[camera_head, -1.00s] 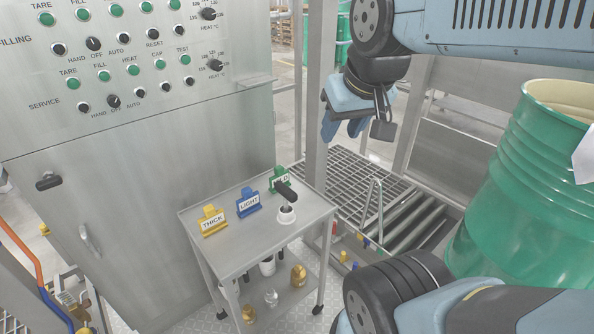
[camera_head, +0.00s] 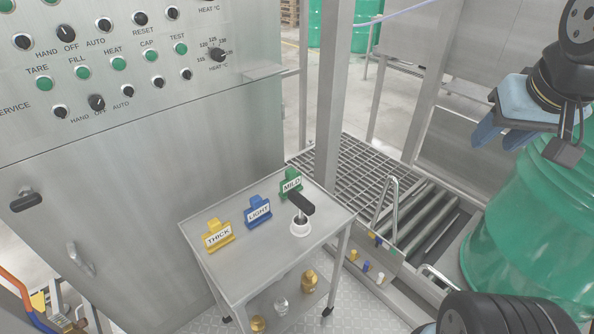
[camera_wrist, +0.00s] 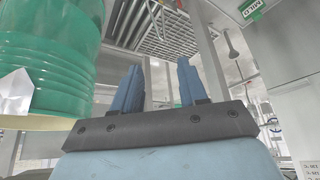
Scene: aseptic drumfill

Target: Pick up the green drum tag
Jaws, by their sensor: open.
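The green drum tag (camera_head: 291,184), lettered MILD, stands at the far corner of the small steel cart top, behind a black-handled tool that hides part of it. A blue tag (camera_head: 257,211) lettered LIGHT and a yellow tag (camera_head: 218,235) lettered THICK stand in a row to its left. My gripper (camera_head: 499,134) is at the upper right in the head view, well away from the tags and in front of the green drum. In the wrist view my gripper (camera_wrist: 156,88) shows two blue fingers apart with nothing between them.
The black-handled tool (camera_head: 301,205) stands in a white holder close to the green tag. A steel post (camera_head: 328,110) rises behind the cart (camera_head: 270,258). A large green drum (camera_head: 530,225) stands right of the roller conveyor (camera_head: 425,215). The control cabinet (camera_head: 130,180) borders the left.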

